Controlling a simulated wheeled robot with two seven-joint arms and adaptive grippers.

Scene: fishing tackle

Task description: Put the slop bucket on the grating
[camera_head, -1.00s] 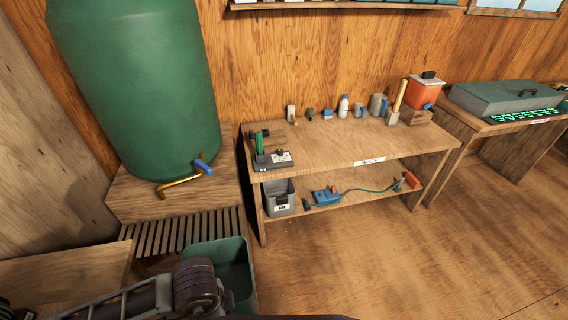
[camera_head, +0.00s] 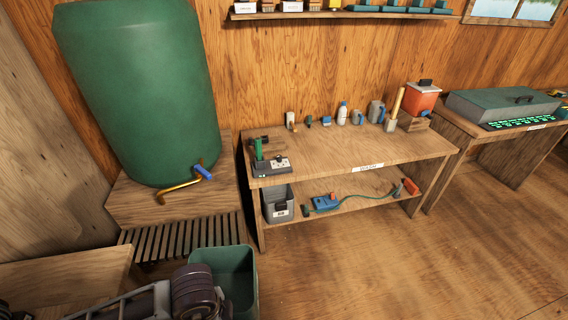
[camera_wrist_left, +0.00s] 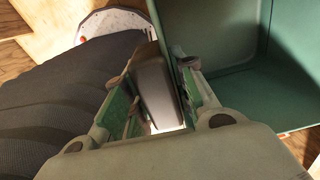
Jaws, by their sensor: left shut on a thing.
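The green square slop bucket (camera_head: 236,262) shows at the bottom of the head view, just in front and to the right of the slatted wooden grating (camera_head: 180,238). It is open-topped, and its lower part runs out of the picture. The grating lies below the tap of the green barrel, and its visible slats are bare. In the left wrist view the bucket (camera_wrist_left: 225,55) fills the right side. My left gripper (camera_wrist_left: 158,95) is shut on the bucket's wall near the rim. My left forearm partly covers the bucket in the head view. My right gripper is not in view.
The green barrel (camera_head: 140,90) with a brass tap (camera_head: 180,186) stands on a wooden platform behind the grating. A workbench (camera_head: 350,150) with small items stands to the right, with a grey bin (camera_head: 277,204) on its lower shelf. Floor is clear at right.

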